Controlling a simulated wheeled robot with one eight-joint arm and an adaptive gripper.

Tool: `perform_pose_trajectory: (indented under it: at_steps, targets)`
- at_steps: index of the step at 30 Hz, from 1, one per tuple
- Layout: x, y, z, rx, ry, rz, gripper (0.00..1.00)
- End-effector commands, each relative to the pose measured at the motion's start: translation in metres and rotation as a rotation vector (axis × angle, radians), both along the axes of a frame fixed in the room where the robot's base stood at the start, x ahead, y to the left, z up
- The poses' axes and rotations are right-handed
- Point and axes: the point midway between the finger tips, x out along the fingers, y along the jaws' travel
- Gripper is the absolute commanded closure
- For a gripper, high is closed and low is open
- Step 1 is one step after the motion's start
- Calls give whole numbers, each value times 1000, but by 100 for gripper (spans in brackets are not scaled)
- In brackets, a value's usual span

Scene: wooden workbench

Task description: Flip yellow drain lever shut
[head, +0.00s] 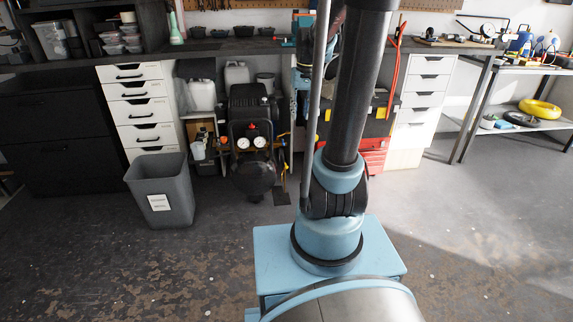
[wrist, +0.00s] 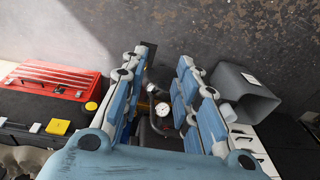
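A black air compressor (head: 250,135) with two white gauges and a red knob stands on the floor under the bench in the head view. In the wrist view part of the compressor (wrist: 163,122), with a gauge, shows between my fingers, farther off. I cannot make out the yellow drain lever for sure in either view; the compressor's underside is dark and small. My gripper (wrist: 166,60) has its two blue-grey fingers spread apart with nothing between them. It appears apart from the compressor. In the head view my own arm stands right of the compressor, and I cannot clearly pick out the gripper.
A grey bin (head: 161,190) stands left of the compressor and shows in the wrist view (wrist: 244,97). White drawer units (head: 140,108) flank the space under the workbench (head: 225,45). A red toolbox (wrist: 58,80) lies to the other side. The floor in front is clear.

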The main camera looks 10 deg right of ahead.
Motion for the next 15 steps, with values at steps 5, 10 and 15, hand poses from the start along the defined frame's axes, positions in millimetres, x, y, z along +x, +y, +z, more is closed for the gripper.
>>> perform_pose_trajectory:
  at_steps: [5, 10, 15]
  targets:
    - [52, -3, -8, 12, 14, 5, 72]
    - [99, -6, -23, 26, 29, 10, 72]
    - [145, -10, -45, 39, 42, 15, 72]
